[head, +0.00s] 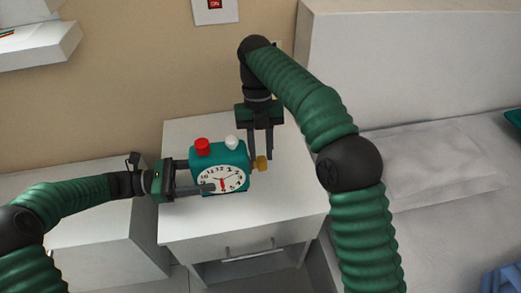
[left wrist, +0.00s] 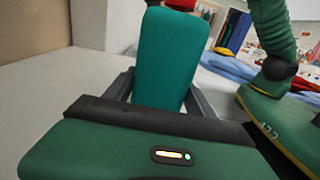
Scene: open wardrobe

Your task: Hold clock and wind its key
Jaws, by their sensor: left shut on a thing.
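A teal alarm clock (head: 206,159) with a white dial, a red knob and a white knob on top is over the white nightstand. It also shows in the left wrist view as a teal side face (left wrist: 167,62). A yellow-brown key (head: 262,163) sticks out at its right side. My left gripper (head: 203,177) is shut on the clock from the left, one finger across the dial's lower left. My right gripper (head: 261,156) points down at the key, its fingers close to it. Whether they touch the key I cannot tell.
The white nightstand (head: 290,195) has clear top space around the clock and a drawer with a handle (head: 248,252) below. A bed with a pillow (head: 430,165) is at the right. A wall shelf (head: 40,48) hangs at upper left.

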